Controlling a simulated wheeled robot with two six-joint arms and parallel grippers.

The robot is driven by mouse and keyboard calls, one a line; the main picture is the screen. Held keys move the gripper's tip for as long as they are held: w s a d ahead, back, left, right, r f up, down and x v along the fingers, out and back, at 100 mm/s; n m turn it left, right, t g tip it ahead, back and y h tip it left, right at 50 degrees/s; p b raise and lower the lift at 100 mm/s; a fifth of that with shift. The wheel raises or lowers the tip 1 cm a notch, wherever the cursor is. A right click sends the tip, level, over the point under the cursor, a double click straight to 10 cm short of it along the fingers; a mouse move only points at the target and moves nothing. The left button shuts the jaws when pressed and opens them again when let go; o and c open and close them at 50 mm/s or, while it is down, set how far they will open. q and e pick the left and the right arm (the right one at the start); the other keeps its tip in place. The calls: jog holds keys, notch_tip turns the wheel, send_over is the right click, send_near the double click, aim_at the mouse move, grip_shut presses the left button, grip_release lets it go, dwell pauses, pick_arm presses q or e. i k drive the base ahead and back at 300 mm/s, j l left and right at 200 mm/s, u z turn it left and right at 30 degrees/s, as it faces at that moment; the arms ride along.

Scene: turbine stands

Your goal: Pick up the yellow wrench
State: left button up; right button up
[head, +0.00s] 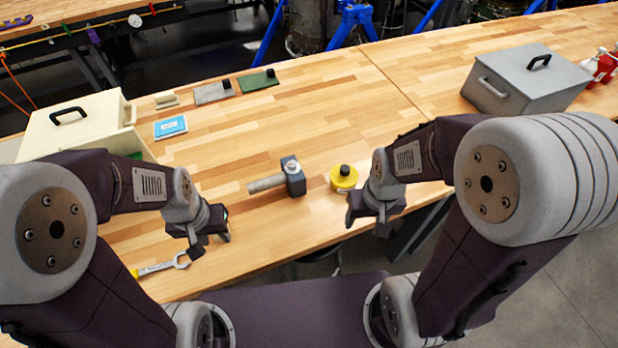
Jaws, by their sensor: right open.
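A wrench (160,268) with a yellow end lies on the wooden workbench (330,110) near its front edge, at the lower left of the head view. Its silver ring-like head is at the right and its yellow end at the left, partly hidden by my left arm. My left gripper (209,243) points down just right of and above the wrench's head in the picture; whether its jaws are open is unclear. My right gripper (366,222) is open and empty, by the bench's front edge, right of the wrench.
A hammer (294,178) lies mid-bench, with a yellow round object (343,178) to its right. A cream box (75,128), a blue card (170,127) and flat plates (213,93) are at the left. A grey box (525,80) stands at the right. The back middle is clear.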

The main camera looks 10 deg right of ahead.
aim_at(136, 273)
jog(key=u, duration=2)
